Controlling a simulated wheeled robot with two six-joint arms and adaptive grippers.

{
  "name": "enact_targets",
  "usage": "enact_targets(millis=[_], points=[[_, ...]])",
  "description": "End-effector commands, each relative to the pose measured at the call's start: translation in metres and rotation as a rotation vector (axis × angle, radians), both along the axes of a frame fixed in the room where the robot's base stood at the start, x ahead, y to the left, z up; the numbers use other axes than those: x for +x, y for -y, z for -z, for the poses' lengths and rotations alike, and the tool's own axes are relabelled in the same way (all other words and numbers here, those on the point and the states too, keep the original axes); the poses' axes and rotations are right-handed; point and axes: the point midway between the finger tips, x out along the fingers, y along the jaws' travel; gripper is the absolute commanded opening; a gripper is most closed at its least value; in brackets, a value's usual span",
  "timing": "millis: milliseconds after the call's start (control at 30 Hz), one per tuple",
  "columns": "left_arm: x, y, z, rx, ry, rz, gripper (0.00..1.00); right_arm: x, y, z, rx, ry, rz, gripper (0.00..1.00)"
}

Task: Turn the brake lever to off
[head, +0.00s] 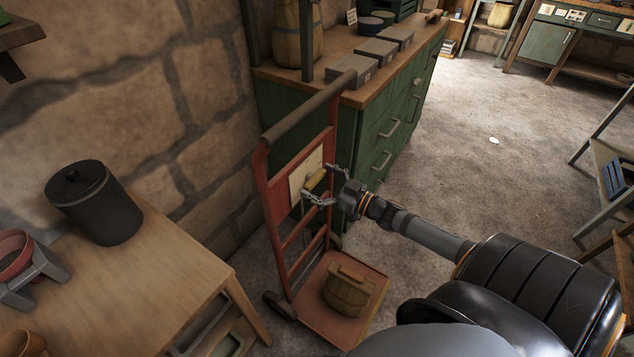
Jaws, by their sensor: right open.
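A red hand truck (275,215) stands upright on the floor by the stone wall. A pale plate (299,181) is fixed to its frame. A short yellow lever (315,180), apparently the brake lever, sits on the plate and slants up to the right. My right gripper (323,184) reaches in from the right. Its fingers are open, one above and one below the lever, with the lever's end between them. I cannot tell whether they touch it. Any on or off marking is too small to read. My left gripper is not in view.
A brown bundle (348,290) rests on the truck's base plate. A wooden table (150,275) with a dark lidded canister (93,203) stands at the left. A green cabinet (385,120) stands behind the truck. The floor (480,120) to the right is mostly clear.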

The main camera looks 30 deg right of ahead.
Motion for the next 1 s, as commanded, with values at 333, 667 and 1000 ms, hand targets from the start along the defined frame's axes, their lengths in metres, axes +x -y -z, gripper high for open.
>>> enact_targets(millis=[333,667,1000], points=[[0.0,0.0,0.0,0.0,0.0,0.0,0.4,0.0,0.0,0.0,0.001,-0.001,0.0,0.59],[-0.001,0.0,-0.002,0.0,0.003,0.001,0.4,0.0,0.0,0.0,-0.033,0.012,0.001,0.53],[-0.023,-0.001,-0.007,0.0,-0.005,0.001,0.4,-0.001,0.001,-0.001,-0.239,0.097,0.002,0.53]])
